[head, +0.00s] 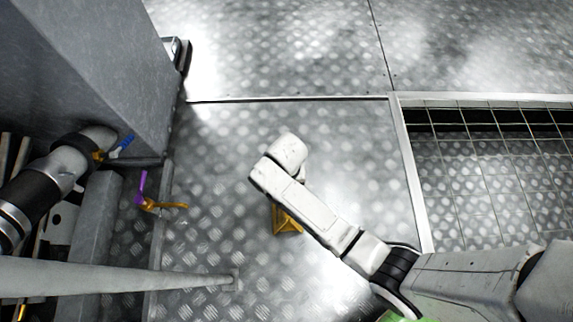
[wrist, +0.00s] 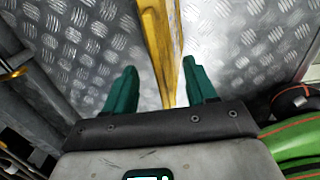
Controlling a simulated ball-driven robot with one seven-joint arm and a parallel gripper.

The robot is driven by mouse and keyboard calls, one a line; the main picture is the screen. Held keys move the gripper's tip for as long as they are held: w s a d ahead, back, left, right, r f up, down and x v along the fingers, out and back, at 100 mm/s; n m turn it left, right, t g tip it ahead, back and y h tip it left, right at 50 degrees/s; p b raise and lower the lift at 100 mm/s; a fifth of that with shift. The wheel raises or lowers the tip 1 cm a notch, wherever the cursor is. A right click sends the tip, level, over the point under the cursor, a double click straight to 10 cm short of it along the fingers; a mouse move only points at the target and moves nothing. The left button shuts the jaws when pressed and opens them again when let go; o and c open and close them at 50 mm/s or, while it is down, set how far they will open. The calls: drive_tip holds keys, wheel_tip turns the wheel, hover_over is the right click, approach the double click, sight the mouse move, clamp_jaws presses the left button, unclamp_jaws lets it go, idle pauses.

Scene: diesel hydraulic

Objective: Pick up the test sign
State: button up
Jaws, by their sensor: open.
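The test sign is most likely the yellow folded object (head: 286,220), standing on the metal floor and partly hidden by my arm in the head view. In the wrist view the yellow sign (wrist: 158,45) shows as a narrow upright piece running from the top edge down between my fingers. My gripper (wrist: 156,80) is open, with one green finger on each side of the sign. The right finger is closer to the sign than the left. The lower end of the sign is hidden behind the gripper body. My fingers are hidden in the head view.
A grey cabinet (head: 85,60) and pipes (head: 60,175) stand at the left. A valve with a purple handle (head: 142,187) and a yellow lever sits beside them. A grey bar (head: 110,275) crosses the lower left. A grated panel (head: 490,170) lies at the right. The floor beyond is clear.

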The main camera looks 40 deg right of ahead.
wheel_tip(320, 180, down, 5)
drive_tip(key=b, duration=0.3)
drive_tip(key=shift+f, duration=0.1)
drive_tip(key=shift+c, duration=0.5)
clamp_jaws()
idle(0.8)
